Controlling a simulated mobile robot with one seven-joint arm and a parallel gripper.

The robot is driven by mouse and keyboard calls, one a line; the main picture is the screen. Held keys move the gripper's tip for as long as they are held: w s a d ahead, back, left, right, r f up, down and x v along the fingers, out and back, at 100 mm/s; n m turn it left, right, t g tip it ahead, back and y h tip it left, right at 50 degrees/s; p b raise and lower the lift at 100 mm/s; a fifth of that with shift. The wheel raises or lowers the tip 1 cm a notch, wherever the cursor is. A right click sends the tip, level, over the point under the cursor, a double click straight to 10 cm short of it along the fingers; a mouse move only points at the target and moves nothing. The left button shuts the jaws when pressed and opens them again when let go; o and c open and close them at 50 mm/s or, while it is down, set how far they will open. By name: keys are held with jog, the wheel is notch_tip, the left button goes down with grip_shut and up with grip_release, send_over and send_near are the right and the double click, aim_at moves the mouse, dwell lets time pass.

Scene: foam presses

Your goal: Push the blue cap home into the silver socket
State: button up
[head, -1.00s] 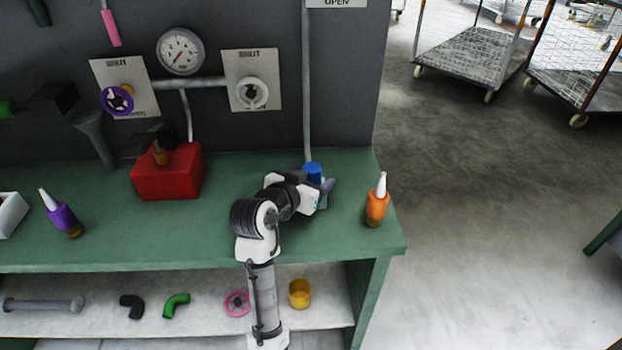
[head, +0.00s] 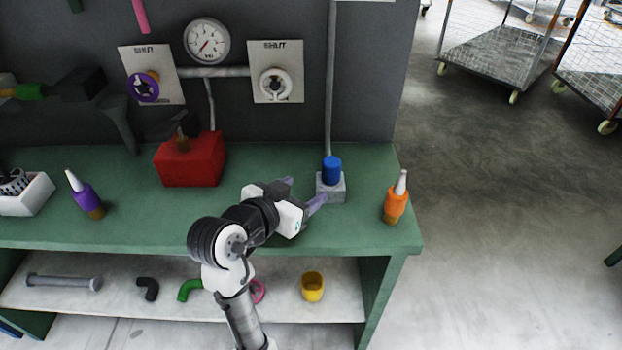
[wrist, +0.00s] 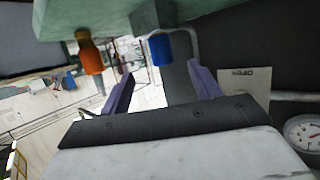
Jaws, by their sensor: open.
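The blue cap (head: 332,169) stands upright on the silver socket (head: 330,188), a grey block on the green bench. I cannot tell how deep the cap sits. My gripper (head: 303,192) is open just left of the socket, apart from the cap, with its purple fingers pointing right and away. In the wrist view the picture is upside down; the blue cap (wrist: 160,49) and the socket (wrist: 153,17) show beyond the gap between my open fingers (wrist: 160,85). Nothing is between the fingers.
An orange bottle (head: 396,200) stands right of the socket near the bench's right end. A red box (head: 190,162) and a purple bottle (head: 84,197) stand to the left. A vertical pipe (head: 330,80) runs down the wall behind the socket.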

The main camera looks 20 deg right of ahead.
jog(key=shift+s+a+r+p, duration=0.35)
jog(key=shift+s+a+p, duration=0.1)
jog(key=shift+p, duration=0.3)
